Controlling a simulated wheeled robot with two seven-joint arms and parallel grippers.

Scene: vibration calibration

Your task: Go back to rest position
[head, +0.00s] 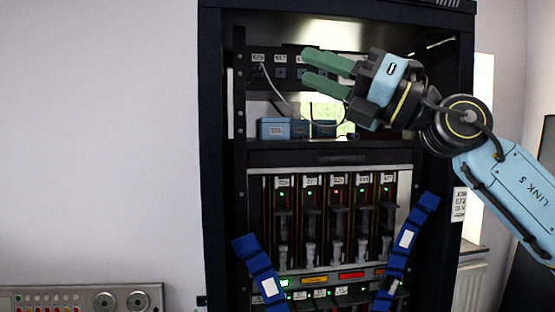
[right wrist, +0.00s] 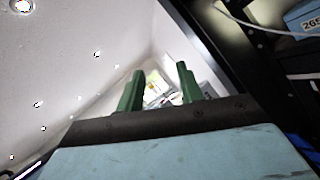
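My right gripper (head: 328,74) is in front of the upper part of the black rack (head: 214,150), its arm coming in from the right. Its two green fingers point left and stand apart, with nothing seen between them. In the right wrist view the green fingers (right wrist: 158,90) also stand apart, with a blurred bright background between them. My left gripper does not show in either view.
Blue boxes (head: 284,129) sit on the rack shelf with a pale cable above. Below are several modules with small lights and blue strap-like pieces (head: 262,272). A control panel (head: 80,299) stands at lower left. The left wall area is clear.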

